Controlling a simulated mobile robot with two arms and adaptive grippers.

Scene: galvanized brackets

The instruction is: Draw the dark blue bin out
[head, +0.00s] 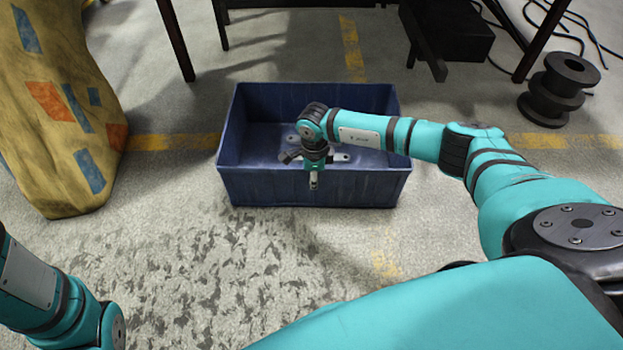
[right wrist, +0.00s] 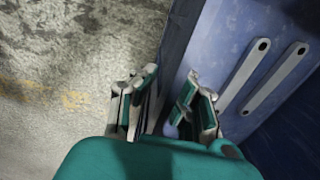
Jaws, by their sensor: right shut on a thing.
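The dark blue bin (head: 262,187) stands upright on the concrete floor in the middle of the head view. It is open at the top. My right gripper (head: 314,178) points down at the middle of its near wall and is shut on that wall's rim. In the right wrist view the fingers (right wrist: 168,108) straddle the bin's wall (right wrist: 182,32), one outside and one inside. Flat grey galvanized brackets (right wrist: 243,75) with holes lie inside the bin; my arm hides part of the inside. My left arm shows at lower left, but its gripper is out of view.
A table with dark legs (head: 176,40) stands behind the bin. A black spool (head: 555,92), a black box (head: 447,32) and cables lie at back right. A yellow patterned sack-like object (head: 55,120) stands at left. The stained floor before the bin is clear.

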